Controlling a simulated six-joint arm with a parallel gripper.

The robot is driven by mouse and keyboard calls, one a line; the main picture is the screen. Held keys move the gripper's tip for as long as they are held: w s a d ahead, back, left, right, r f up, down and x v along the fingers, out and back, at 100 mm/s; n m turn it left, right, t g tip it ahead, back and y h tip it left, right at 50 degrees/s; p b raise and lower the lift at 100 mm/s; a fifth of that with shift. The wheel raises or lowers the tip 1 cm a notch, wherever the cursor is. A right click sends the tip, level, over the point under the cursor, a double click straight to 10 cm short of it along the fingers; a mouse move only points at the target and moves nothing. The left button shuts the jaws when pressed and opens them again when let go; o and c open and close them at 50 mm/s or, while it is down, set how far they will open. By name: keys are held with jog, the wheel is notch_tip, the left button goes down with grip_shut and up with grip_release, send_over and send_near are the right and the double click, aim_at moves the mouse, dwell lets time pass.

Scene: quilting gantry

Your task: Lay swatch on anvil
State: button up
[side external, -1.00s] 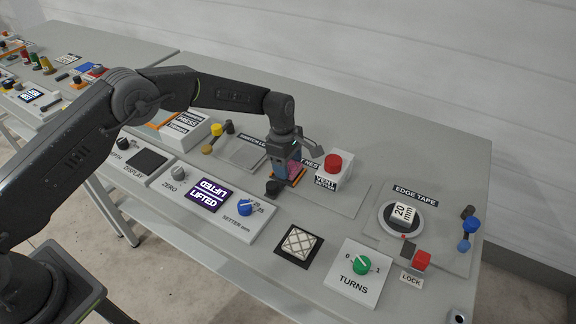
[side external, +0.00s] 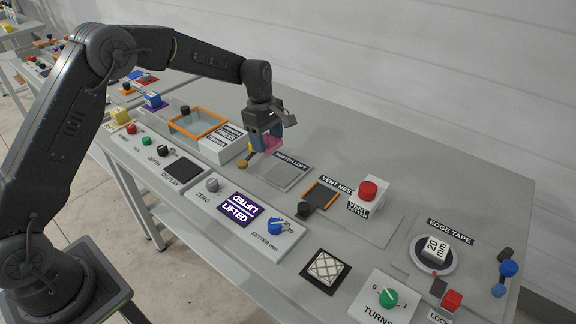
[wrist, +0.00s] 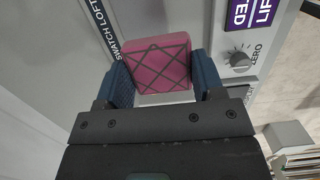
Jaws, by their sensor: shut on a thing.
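The swatch (side external: 273,143) is a pink square pad, and its dark grid lines show in the wrist view (wrist: 160,62). My gripper (side external: 264,140) is shut on it, with one blue finger on each side in the wrist view (wrist: 160,78). In the side view it appears held above the panel, behind the SWATCH LOFT plate (side external: 287,176). The exact gap below the swatch cannot be told.
The orange-framed vent nest (side external: 321,196) is empty, beside a red VENT button (side external: 368,190). A yellow knob (side external: 242,163) stands close to my gripper. A purple screen (side external: 239,209) reads LIFTED. A patterned pale tile (side external: 326,268) lies in front.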

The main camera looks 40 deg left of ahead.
jog(key=s+a, duration=0.2)
jog(key=a, duration=0.6)
send_over(282, 175)
jog(key=f, duration=0.6)
jog(key=shift+a+f, duration=0.25)
jog(key=shift+f, duration=0.1)
jog(key=shift+w+f, duration=0.1)
jog(key=shift+f, duration=1.95)
jog(key=shift+f, duration=0.15)
jog(key=o, duration=0.9)
